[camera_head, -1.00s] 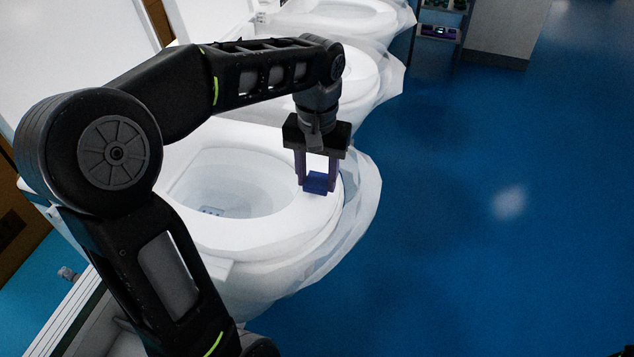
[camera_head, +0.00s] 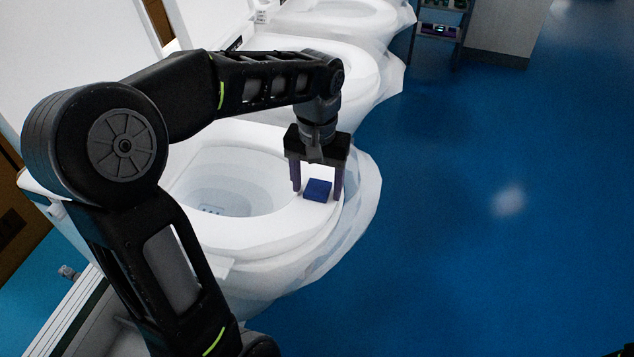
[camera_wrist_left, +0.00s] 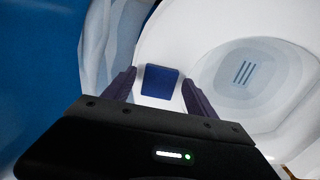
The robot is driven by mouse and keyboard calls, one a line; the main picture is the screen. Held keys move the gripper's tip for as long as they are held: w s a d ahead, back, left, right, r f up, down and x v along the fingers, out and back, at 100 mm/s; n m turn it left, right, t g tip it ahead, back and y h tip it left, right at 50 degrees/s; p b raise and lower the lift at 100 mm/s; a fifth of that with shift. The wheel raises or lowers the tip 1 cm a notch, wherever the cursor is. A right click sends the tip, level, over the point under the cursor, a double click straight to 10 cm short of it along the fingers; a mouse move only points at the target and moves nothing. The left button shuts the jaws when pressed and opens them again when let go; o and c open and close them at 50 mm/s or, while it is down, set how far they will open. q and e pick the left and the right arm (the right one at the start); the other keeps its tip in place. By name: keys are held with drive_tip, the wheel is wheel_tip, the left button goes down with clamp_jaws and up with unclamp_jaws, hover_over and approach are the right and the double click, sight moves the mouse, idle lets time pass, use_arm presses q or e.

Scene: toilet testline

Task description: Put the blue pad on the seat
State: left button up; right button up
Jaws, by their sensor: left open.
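The blue pad (camera_head: 317,190) lies flat on the right front part of the white toilet seat (camera_head: 255,234). In the left wrist view the pad (camera_wrist_left: 160,81) rests on the white seat rim, between the bowl opening and the outer edge. My left gripper (camera_head: 316,192) points down over the seat. Its two fingers are spread, one on each side of the pad, with a gap to it. In the wrist view the open fingers (camera_wrist_left: 158,90) flank the pad. My right gripper is not in view.
Further white toilets (camera_head: 350,60) stand in a row behind this one. Clear plastic wrap (camera_head: 362,205) hangs around the bowl's outer side. A shelf (camera_head: 438,35) stands at the back.

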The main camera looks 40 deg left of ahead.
sight(317, 189)
use_arm(q)
drive_tip(key=shift+r, duration=0.2)
wheel_tip(317, 189, up, 6)
drive_tip(key=shift+w+r, duration=0.1)
drive_tip(key=shift+r, duration=0.05)
wheel_tip(317, 189, up, 6)
drive_tip(key=p, duration=0.4)
drive_tip(key=shift+f, duration=0.2)
